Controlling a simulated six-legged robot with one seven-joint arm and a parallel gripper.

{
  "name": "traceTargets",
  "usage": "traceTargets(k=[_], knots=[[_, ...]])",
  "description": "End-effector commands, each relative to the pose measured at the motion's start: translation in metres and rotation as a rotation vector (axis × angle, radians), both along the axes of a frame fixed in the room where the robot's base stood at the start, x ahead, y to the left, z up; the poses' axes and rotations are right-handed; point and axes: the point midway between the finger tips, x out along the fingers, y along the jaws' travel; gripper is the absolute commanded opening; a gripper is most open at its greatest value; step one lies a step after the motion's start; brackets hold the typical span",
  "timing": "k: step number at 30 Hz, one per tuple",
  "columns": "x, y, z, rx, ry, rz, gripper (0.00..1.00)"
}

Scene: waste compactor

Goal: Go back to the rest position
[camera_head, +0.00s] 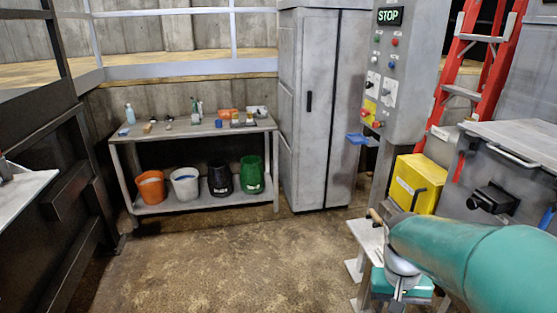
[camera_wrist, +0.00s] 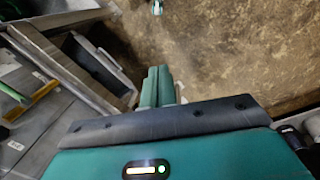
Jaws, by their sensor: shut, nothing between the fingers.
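My gripper (camera_wrist: 157,74) shows in the wrist view as two teal fingers side by side, pressed together with nothing between them. They stick out past the dark edge of my teal gripper body, over the brown floor (camera_wrist: 220,60). In the head view my teal arm reaches in from the lower right, in front of the grey machine. The fingers cannot be made out clearly there.
A grey machine (camera_head: 500,160), a yellow box (camera_head: 416,180) and a control panel (camera_head: 392,70) stand close by my arm on the right. A metal table (camera_head: 205,133) with several buckets and a tall cabinet (camera_head: 322,110) stand behind. The middle floor (camera_head: 240,255) is clear.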

Motion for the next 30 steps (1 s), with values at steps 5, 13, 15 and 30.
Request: traceTargets(k=[5, 13, 15, 30], knots=[[-0.015, 0.037, 0.041, 0.040, -0.171, 0.098, 0.00], [-0.048, 0.085, 0.088, 0.050, -0.410, 0.244, 0.00], [-0.056, 0.094, 0.096, 0.044, -0.458, 0.275, 0.00], [-0.070, 0.109, 0.106, 0.031, -0.536, 0.327, 0.00]])
